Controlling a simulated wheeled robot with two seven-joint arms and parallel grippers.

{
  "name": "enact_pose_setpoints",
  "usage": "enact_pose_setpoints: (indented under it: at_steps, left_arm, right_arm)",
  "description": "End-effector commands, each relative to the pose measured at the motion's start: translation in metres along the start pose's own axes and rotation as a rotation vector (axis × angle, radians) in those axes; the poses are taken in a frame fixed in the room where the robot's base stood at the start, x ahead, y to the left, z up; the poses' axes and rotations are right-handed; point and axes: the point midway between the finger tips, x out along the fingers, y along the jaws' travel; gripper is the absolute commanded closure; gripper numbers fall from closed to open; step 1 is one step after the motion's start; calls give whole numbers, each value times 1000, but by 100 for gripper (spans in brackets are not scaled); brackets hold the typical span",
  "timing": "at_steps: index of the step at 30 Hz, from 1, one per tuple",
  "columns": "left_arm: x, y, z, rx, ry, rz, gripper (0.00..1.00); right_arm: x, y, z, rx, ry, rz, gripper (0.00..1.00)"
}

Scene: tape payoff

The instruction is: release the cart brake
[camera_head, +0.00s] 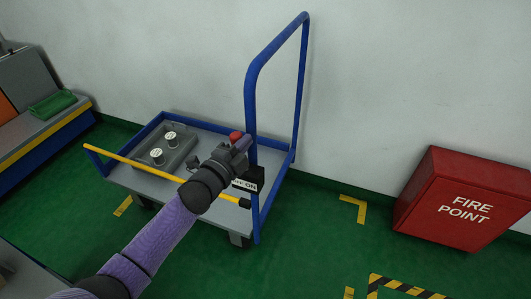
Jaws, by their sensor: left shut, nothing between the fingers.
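The cart (128,184) is a grey flatbed with blue rails and a tall blue push handle (252,105) at its right end. A red knob (235,136) shows beside the near handle post, just past my gripper. A dark label ending in "ON" (247,185) sits below it on the post. My left gripper (241,145) is shut and empty, at the post close to the red knob. I cannot tell whether it touches the knob. My gripper and wrist hide part of the post and what is under the knob. My right gripper is out of view.
A yellow bar (140,163) with a black end runs along the cart's near side. A grey block with two white-topped knobs (165,150) sits on the bed. A red FIRE POINT box (465,195) stands right. A bench (40,125) stands left.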

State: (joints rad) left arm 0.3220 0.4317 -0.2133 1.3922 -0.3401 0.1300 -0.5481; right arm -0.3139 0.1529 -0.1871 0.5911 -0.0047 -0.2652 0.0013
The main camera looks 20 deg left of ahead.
Motion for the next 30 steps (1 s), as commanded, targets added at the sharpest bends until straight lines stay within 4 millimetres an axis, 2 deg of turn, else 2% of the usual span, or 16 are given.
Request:
enact_pose_setpoints:
  at_steps: [12,30]
  left_arm:
    - [-3,-4,18,-173,0,-31,100]
    - [-4,-4,20,-195,0,-35,100]
  right_arm:
    - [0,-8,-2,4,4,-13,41]
    - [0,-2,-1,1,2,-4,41]
